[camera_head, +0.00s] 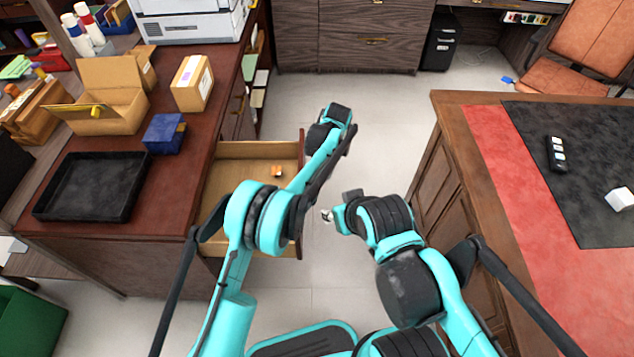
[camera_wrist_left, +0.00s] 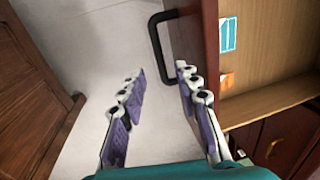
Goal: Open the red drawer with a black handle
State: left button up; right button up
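The red-brown drawer (camera_wrist_left: 207,45) is pulled out of the left desk. In the head view its light wooden inside (camera_head: 236,172) shows, and my left arm covers part of its front. Its black handle (camera_wrist_left: 155,40) is a bar on the outer face, seen in the left wrist view. My left gripper (camera_wrist_left: 158,80) is open, fingers apart and empty, close to the handle; its right fingers are near the handle's lower end and the drawer front. I cannot tell if they touch. My right gripper (camera_head: 328,214) shows only a small part.
A small orange item (camera_head: 277,171) lies in the drawer. The left desk holds a black tray (camera_head: 85,212), a blue box (camera_head: 164,134) and cardboard boxes (camera_head: 192,84). Another wooden desk (camera_head: 451,130) stands at right, with clear floor (camera_head: 385,115) between.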

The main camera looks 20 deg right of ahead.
pick_arm(q)
jog(key=shift+s+d+r, duration=0.1)
jog(key=shift+d+r, duration=0.15)
jog(key=shift+r, duration=1.1)
jog(key=shift+s+d+r, duration=0.1)
jog(key=shift+d+r, duration=0.1)
jog(key=shift+r, duration=1.1)
